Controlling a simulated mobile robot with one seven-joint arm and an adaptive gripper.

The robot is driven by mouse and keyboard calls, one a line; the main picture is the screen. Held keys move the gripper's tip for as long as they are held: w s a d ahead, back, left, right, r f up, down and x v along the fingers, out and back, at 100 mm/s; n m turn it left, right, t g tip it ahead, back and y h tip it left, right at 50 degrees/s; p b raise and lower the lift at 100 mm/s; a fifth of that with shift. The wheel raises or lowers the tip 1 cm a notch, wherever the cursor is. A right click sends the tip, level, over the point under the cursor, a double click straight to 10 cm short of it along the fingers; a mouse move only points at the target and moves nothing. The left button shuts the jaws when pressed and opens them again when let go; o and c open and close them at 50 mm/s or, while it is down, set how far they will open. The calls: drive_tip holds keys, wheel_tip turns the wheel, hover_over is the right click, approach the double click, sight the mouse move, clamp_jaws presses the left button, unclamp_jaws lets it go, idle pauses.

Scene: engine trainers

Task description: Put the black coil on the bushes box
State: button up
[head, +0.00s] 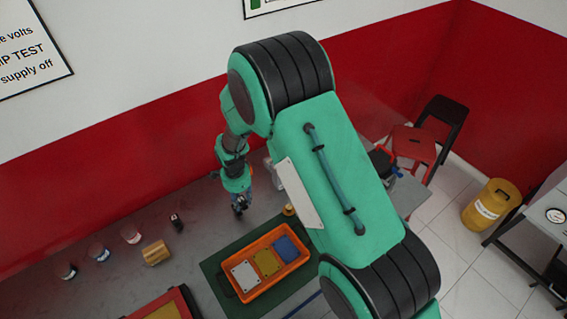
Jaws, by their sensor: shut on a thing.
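My gripper (240,206) points down over the table, left of my big arm link and just above the upper left of the green mat. It is shut on a small dark thing, which looks like the black coil; the fingers hide most of it. A small, dark upright object (177,222) stands on the table to the left of the gripper. A yellow-tan block (155,252) lies below that. I cannot tell for certain which thing is the bushes box; no such label is readable.
An orange tray (243,297) with white, yellow and blue plates lies on the green mat (214,267). Several small jars (97,251) stand at the left. A red-rimmed box (190,301) is at the bottom edge. My arm hides the table's right part.

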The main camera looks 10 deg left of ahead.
drive_tip(key=w+d+r+p, duration=0.2)
drive_tip(key=d+r, duration=0.3)
drive_tip(key=d, duration=0.5)
drive_tip(key=w+d+r+p, duration=0.3)
drive_tip(key=w+d+r, duration=0.1)
drive_tip(key=d, duration=0.6)
drive_tip(key=shift+w+r, duration=0.35)
drive_tip(key=shift+r, duration=0.55)
drive_tip(key=shift+w+a, duration=0.15)
drive_tip(key=w+a+p, duration=0.1)
drive_tip(key=w+a, duration=0.1)
drive_tip(key=w, duration=0.2)
drive_tip(key=w+a+f+p, duration=0.1)
drive_tip(key=w+a, duration=0.1)
drive_tip(key=w, duration=0.3)
drive_tip(key=w+a, duration=0.2)
drive_tip(key=w, duration=0.3)
drive_tip(key=shift+w+a+f+p, duration=0.15)
drive_tip(key=shift+w+f+p, duration=0.1)
drive_tip(key=shift+p, duration=0.15)
drive_tip(key=shift+f+p, duration=0.5)
drive_tip(key=shift+f, duration=1.25)
drive_tip(key=shift+f, duration=0.15)
